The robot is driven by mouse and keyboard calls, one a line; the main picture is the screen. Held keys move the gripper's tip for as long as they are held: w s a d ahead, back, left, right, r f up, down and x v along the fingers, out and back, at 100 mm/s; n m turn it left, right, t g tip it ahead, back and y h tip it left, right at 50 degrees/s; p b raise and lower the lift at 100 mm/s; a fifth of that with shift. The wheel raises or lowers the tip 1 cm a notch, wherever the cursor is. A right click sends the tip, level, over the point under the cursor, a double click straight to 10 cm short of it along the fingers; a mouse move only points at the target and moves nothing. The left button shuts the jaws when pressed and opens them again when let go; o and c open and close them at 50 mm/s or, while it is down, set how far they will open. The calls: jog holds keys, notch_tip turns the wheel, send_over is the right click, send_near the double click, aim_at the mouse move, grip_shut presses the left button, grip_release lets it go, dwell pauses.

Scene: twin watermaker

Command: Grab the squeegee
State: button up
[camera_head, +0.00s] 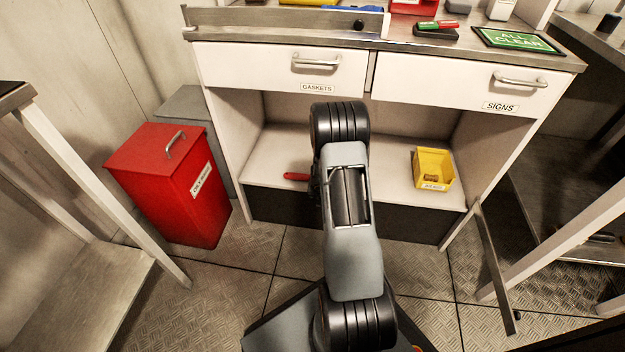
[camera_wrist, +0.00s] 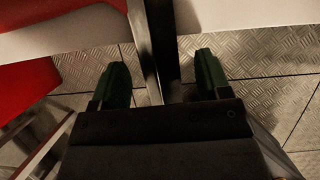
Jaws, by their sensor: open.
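I cannot identify the squeegee for certain. A thin dark bar (camera_head: 497,265) leans at a slant by the cabinet's right leg, its lower end near the floor. A red handle-like piece (camera_head: 296,176) lies on the cabinet's lower shelf, its right side hidden behind my arm. In the wrist view my gripper (camera_wrist: 161,62) is open, its two dark green fingers spread apart. A dark upright strip (camera_wrist: 150,45) shows between the fingers; I cannot tell what it belongs to or how far away it is. In the head view my arm hides the gripper.
A red lidded bin (camera_head: 165,185) stands left of the cabinet. A yellow bin (camera_head: 433,170) sits on the lower shelf's right side. The GASKETS drawer (camera_head: 280,68) and SIGNS drawer (camera_head: 460,91) are shut. Table legs stand on both sides. Tread-plate floor (camera_head: 415,270) is open in front.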

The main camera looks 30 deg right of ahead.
jog(key=shift+f, duration=0.2)
dwell(0.4)
jog(key=c, duration=1.1)
